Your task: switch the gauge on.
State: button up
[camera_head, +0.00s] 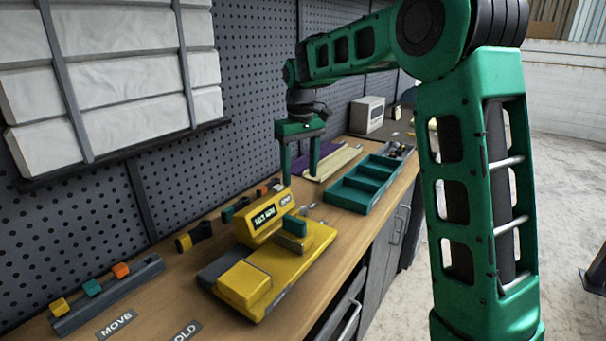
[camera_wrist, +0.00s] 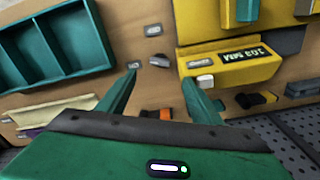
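The yellow gauge (camera_head: 285,262) stands on the bench with a raised housing and a dark display (camera_head: 264,217) with pale characters that I cannot read surely. A teal block and a grey piece sit on its body. In the wrist view the gauge's housing (camera_wrist: 228,64) is upside down at the upper right. A small white button (camera_wrist: 205,80) shows on it, close to the tip of the right finger. My gripper (camera_head: 299,177) is open and empty, fingers pointing down, above the bench behind the gauge. Its fingers also show in the wrist view (camera_wrist: 159,78).
A teal compartment tray (camera_head: 346,196) lies right of the gripper. A rack with coloured blocks (camera_head: 107,294) is at the front left, near labels MOVE (camera_head: 116,324) and HOLD. Small yellow-black and orange items lie along the pegboard wall. A white box-shaped device (camera_head: 367,114) stands at the back.

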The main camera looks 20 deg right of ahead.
jog(key=shift+r, duration=1.35)
jog(key=shift+r, duration=0.1)
notch_tip(320, 180, up, 11)
jog(key=shift+f, duration=0.2)
jog(key=shift+s, duration=0.1)
jog(key=shift+c, duration=0.4)
